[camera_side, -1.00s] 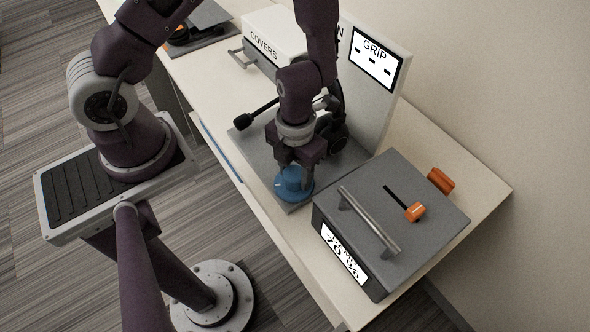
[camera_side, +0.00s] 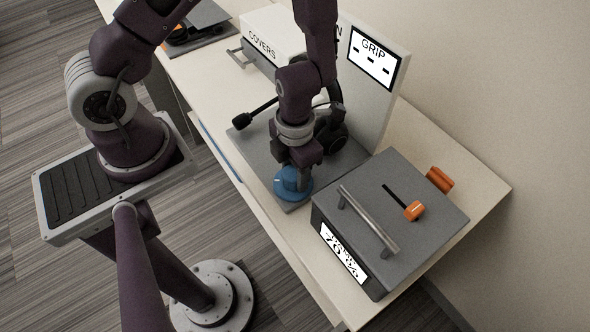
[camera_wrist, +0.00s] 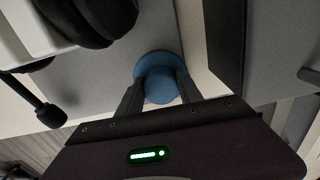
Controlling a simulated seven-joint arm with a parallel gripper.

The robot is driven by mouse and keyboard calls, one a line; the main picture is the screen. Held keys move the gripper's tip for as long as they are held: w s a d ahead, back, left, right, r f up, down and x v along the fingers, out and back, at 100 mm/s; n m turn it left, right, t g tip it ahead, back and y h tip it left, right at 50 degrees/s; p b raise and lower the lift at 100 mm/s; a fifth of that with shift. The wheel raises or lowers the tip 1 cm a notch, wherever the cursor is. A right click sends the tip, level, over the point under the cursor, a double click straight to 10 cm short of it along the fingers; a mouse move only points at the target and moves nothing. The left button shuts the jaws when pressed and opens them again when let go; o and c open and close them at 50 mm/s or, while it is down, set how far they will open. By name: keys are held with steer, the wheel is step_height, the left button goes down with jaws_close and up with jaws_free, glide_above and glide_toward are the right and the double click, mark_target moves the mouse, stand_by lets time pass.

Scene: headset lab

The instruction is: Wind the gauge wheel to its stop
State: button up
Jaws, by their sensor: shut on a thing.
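The blue gauge wheel (camera_side: 292,185) stands on the near corner of the grey base plate (camera_side: 262,150). My gripper (camera_side: 296,172) points down over it, with its fingers shut on the wheel's raised hub. In the wrist view the wheel (camera_wrist: 158,62) sits between the two fingertips of my gripper (camera_wrist: 160,88). A white mark shows on the wheel in the side view. The upright panel's screen (camera_side: 373,58) reads "GRIP" with dashes under it.
A dark headset (camera_side: 330,130) with a boom microphone (camera_side: 241,119) is on the plate behind my gripper. A grey box (camera_side: 420,240) with a bar handle, orange knobs and a partly readable screen stands close on the right. A white "COVERS" box (camera_side: 272,35) is at the back.

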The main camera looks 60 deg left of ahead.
mark_target(295, 171)
steer(key=o, duration=1.4)
steer(key=shift+c, duration=0.2)
step_height(295, 171, up, 7)
steer(key=shift+r, duration=0.1)
